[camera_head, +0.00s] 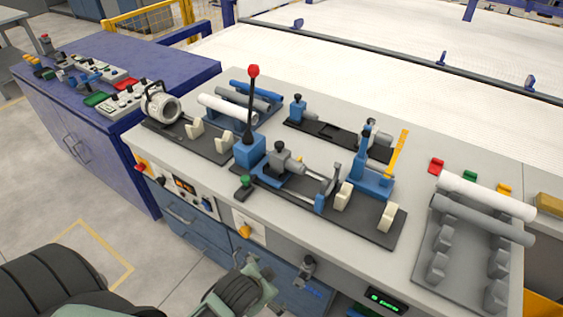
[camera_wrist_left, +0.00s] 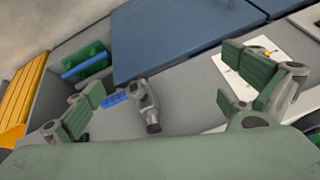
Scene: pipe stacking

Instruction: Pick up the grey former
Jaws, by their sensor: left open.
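A grey cylinder, which looks like the grey former (camera_head: 482,219), lies across the grey stand (camera_head: 408,277) at the right end of the bench in the head view. A white cylinder (camera_head: 487,196) lies just behind it. A second grey cylinder (camera_head: 248,98) lies between a white and a blue one in the rack at the back left. My left gripper (camera_head: 252,270) is low in front of the bench drawers, well apart from these cylinders. In the left wrist view its fingers (camera_wrist_left: 168,98) are spread, with nothing held between them. My right gripper is not in view.
The bench (camera_head: 345,255) carries a blue lever device (camera_head: 250,150) with a red knob and several clamps. A blue cabinet (camera_head: 190,72) stands at the left.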

